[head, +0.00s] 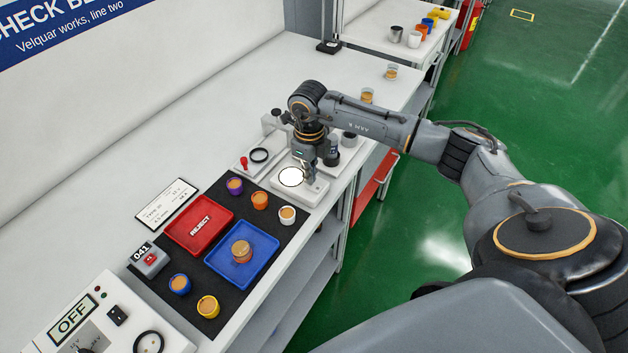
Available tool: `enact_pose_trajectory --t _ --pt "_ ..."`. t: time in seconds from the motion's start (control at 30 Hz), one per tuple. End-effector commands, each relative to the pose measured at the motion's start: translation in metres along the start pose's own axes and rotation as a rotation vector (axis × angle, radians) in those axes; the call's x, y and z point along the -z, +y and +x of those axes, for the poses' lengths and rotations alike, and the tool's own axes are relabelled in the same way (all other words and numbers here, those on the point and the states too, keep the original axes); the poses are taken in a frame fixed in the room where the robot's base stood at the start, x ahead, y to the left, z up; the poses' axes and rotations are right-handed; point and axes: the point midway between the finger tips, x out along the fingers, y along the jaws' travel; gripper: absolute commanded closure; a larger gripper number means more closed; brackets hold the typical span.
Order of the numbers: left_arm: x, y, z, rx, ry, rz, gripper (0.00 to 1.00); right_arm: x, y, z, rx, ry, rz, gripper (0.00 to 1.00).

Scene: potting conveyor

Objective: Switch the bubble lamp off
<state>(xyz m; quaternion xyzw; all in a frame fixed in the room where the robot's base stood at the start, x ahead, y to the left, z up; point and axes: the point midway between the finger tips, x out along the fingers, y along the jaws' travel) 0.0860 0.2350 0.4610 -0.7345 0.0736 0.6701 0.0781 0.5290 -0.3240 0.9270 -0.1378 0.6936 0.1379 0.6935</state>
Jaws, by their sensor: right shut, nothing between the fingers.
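The bubble lamp (283,187) is a low white box on the bench with a round plate on top that glows bright white. My right gripper (307,179) points down at the lamp's right side, its fingers shut and empty. The fingertips are close to the lamp top, by the right edge of the glowing plate. I cannot tell whether they touch it. The gripper hides part of that side, and I cannot make out a switch there. My left gripper is not in view.
A black mat holds a red REJECT tray (171,225), a blue tray (270,238) with a cup, and several small cups. An OFF-labelled panel (73,317) is at lower left.

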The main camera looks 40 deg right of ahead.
Motion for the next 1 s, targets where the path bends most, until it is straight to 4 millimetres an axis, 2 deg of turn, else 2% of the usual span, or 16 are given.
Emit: enact_pose_trajectory --t 0.73,1.0 --pt "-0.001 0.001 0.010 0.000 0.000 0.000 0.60 0.000 0.000 0.012 0.000 0.001 0.000 1.00" --pt "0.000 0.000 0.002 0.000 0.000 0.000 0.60 0.000 0.000 0.001 0.000 0.000 0.000 1.00"
